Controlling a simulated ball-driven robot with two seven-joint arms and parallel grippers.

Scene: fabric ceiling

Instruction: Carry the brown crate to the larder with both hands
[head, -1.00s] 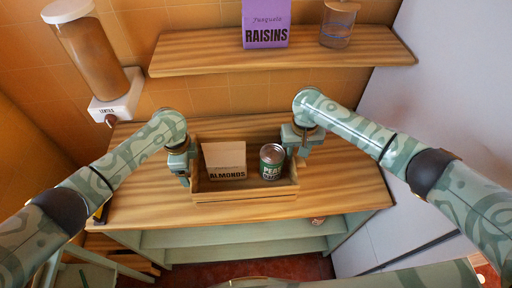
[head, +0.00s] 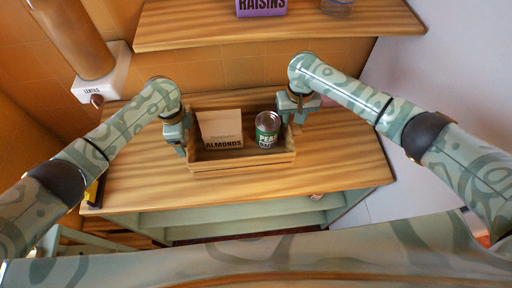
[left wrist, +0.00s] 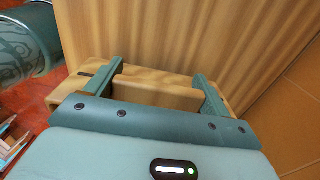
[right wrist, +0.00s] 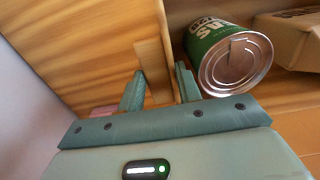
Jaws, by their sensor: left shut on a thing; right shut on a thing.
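The brown crate (head: 243,163) is a wooden box on the wooden counter in the head view. It holds a box labelled ALMONDS (head: 221,130) and a green PEAS can (head: 267,129). My left gripper (head: 184,147) is shut on the crate's left end; the left wrist view shows its fingers either side of the wooden wall (left wrist: 155,95). My right gripper (head: 297,117) is shut on the crate's right end; its fingers close on the wall (right wrist: 155,72) in the right wrist view, with the can (right wrist: 228,60) close by. The crate's underside is hidden.
The counter (head: 340,150) has bare room right of the crate. A shelf (head: 280,25) above carries a purple RAISINS box (head: 261,7) and a jar (head: 338,7). A LENTILS dispenser (head: 75,45) hangs at the upper left.

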